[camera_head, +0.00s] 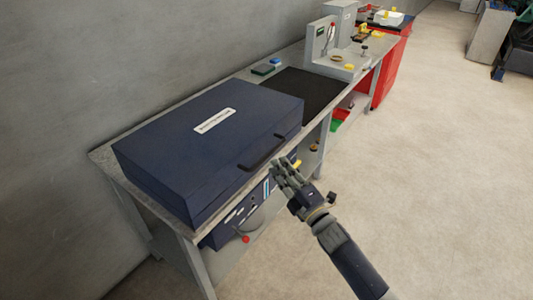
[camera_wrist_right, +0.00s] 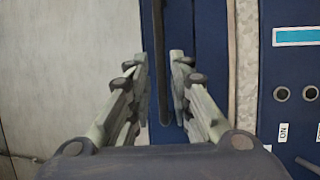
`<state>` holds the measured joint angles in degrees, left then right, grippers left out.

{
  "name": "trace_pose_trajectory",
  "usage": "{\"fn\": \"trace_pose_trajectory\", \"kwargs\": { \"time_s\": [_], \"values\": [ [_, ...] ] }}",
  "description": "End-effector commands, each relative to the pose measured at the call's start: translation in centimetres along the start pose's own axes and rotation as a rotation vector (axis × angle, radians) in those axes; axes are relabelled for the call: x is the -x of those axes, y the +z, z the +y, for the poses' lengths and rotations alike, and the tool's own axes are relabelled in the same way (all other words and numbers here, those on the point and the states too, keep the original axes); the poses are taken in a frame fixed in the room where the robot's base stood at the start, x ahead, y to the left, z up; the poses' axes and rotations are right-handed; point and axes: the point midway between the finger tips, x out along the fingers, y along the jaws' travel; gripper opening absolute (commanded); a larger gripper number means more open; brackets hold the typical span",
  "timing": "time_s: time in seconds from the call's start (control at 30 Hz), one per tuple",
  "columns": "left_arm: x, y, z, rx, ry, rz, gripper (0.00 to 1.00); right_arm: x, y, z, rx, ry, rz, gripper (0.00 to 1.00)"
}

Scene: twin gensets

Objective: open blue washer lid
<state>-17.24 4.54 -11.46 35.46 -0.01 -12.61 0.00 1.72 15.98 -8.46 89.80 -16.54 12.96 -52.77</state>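The blue washer is a dark navy box whose lid (camera_head: 205,140) lies closed, with a white label on top. A black bar handle (camera_head: 264,153) is on the front edge of the lid, and it also shows in the right wrist view (camera_wrist_right: 160,60). My right gripper (camera_head: 283,172) is just in front of and below the handle. In the wrist view its fingertips (camera_wrist_right: 161,95) stand on either side of the handle, with narrow gaps, so it looks open. Contact cannot be made out. My left gripper is not in view.
The washer stands on a grey workbench (camera_head: 105,155) against the wall. A control panel (camera_head: 250,203) with a red knob is below the lid. A black mat (camera_head: 302,92) and a grey fixture (camera_head: 330,55) are farther along the bench. The floor (camera_head: 440,190) at right is clear.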

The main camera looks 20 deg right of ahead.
Motion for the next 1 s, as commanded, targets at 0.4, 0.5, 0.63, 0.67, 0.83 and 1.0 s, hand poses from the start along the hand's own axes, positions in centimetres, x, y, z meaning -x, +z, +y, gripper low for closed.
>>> {"fn": "trace_pose_trajectory", "kwargs": {
  "time_s": [0.4,0.5,0.63,0.67,0.83,1.0],
  "values": [
    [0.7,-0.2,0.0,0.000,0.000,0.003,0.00,-6.0,0.0,0.0,-0.004,-0.001,-0.001,0.20],
    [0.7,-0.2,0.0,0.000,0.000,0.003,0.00,-6.5,0.0,0.0,-0.003,-0.001,-0.001,0.20],
    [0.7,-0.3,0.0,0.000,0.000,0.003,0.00,-6.7,0.0,-0.1,-0.003,-0.002,-0.001,0.20],
    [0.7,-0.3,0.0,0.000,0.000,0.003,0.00,-6.7,0.0,-0.1,-0.003,-0.002,-0.001,0.20],
    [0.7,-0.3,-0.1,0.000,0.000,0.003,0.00,-6.6,0.0,-0.1,-0.003,-0.002,-0.001,0.17],
    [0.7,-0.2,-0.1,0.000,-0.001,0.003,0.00,-6.6,0.0,-0.1,-0.003,-0.002,-0.001,0.00]
  ]
}}
